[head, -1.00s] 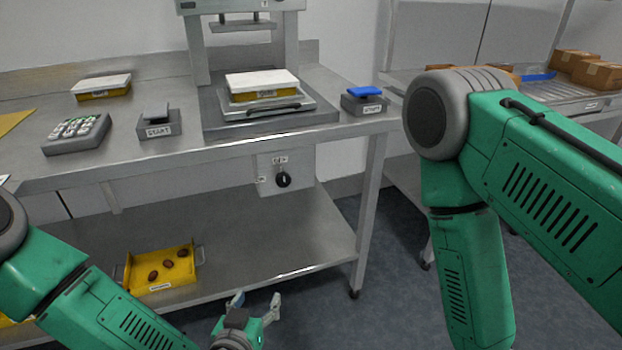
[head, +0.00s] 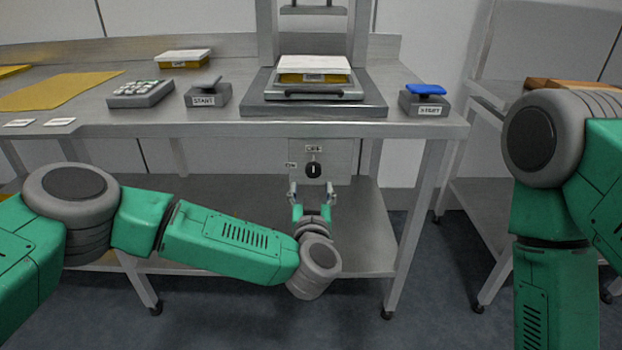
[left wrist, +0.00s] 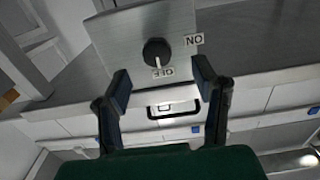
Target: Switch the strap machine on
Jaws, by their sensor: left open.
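A black rotary knob (head: 313,170) sits on a grey switch panel (head: 298,152) under the front edge of the steel table. OFF is marked above the knob and ON to its left; the knob's white line is upright, toward OFF. In the left wrist view the knob (left wrist: 156,52) also points at OFF. My left gripper (head: 312,190) is open and empty, just below and in front of the knob, fingers spread toward it without touching. In the left wrist view my left gripper (left wrist: 162,80) frames the panel's lower part. My right gripper is out of view.
Above the panel, a metal-framed machine (head: 266,40) holds a white-topped yellow box (head: 313,65). A keypad (head: 142,93) stands left. The table edge overhangs the panel; a shelf lies below.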

